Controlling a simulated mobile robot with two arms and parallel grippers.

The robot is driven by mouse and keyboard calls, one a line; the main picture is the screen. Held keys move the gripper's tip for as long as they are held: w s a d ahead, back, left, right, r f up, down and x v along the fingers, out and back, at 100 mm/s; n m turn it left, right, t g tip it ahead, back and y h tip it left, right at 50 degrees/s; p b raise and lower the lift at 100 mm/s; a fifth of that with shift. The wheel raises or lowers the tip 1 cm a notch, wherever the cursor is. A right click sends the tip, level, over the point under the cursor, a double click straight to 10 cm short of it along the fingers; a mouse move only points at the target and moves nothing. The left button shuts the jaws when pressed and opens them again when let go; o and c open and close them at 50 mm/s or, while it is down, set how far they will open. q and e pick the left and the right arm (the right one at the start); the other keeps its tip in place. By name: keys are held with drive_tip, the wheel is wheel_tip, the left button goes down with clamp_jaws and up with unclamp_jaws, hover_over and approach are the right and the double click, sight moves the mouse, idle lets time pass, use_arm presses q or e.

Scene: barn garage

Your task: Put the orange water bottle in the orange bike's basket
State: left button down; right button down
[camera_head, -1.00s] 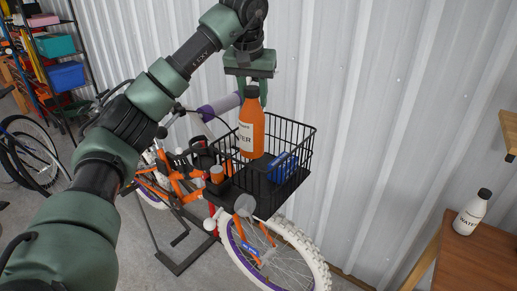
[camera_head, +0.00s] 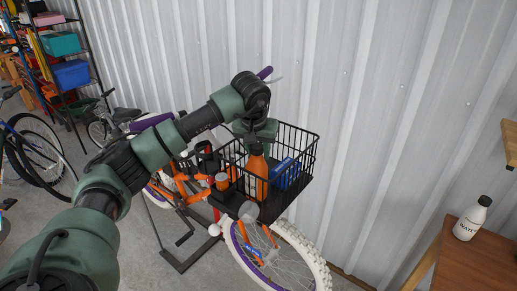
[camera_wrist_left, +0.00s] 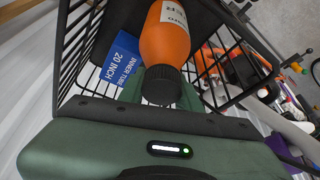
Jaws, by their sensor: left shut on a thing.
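The orange water bottle (camera_head: 257,178) with a black cap stands upright inside the black wire basket (camera_head: 301,184) on the front of the orange bike (camera_head: 181,184). I cannot tell whether its base rests on the basket floor. My left gripper (camera_head: 257,147) is over the basket, shut on the bottle's upper end. In the left wrist view the bottle (camera_wrist_left: 166,38) points away from the gripper, its cap (camera_wrist_left: 162,85) nearest, within the basket's wire sides (camera_wrist_left: 82,45). The fingers are mostly hidden there. My right gripper is out of view.
A blue inner tube box (camera_head: 286,173) lies in the basket beside the bottle, and also shows in the left wrist view (camera_wrist_left: 120,60). A white water bottle (camera_head: 470,219) stands on a wooden table (camera_head: 455,262) at right. A corrugated wall (camera_head: 370,120) rises behind the bike.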

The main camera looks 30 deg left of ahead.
use_arm(q)
drive_tip(key=c, duration=1)
unclamp_jaws()
drive_tip(key=shift+s+d, duration=0.1)
